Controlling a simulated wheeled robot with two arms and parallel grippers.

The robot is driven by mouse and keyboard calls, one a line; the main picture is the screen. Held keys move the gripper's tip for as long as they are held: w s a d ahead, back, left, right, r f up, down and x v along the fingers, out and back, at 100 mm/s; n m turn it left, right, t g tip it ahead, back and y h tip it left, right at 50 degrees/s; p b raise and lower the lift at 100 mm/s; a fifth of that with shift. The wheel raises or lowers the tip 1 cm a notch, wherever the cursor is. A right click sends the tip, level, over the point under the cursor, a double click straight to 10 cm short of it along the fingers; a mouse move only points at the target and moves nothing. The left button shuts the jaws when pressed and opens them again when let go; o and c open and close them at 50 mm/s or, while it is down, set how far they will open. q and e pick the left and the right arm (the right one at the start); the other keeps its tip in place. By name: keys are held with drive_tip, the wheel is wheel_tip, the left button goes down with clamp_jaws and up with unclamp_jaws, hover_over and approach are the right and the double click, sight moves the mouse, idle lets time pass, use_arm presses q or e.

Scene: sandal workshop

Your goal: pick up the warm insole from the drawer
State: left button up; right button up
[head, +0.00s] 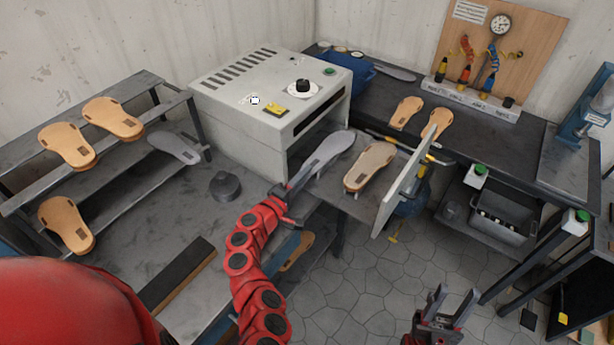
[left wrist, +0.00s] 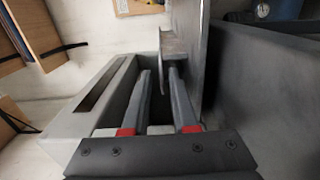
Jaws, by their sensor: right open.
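The pulled-out drawer (head: 352,204) of the white oven holds a grey insole (head: 331,146) and a tan insole (head: 371,166) side by side. The frames do not show which is warm. My left gripper (head: 302,180) is at the near end of the grey insole. In the left wrist view its fingers (left wrist: 160,95) are apart, beside a thin grey edge that I cannot surely identify. I see no clear grip on an insole. My right gripper (head: 445,303) is open and empty above the floor, right of the drawer.
The white oven (head: 268,95) stands behind the left arm. The drawer's upright front panel (head: 404,180) borders its right side. A rack (head: 125,178) with several insoles is at the left, and a dark weight (head: 225,186) stands on the bench. Tiled floor (head: 345,290) lies open in front.

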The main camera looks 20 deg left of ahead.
use_arm(q)
drive_tip(key=shift+w, duration=0.2)
clamp_jaws()
idle(0.6)
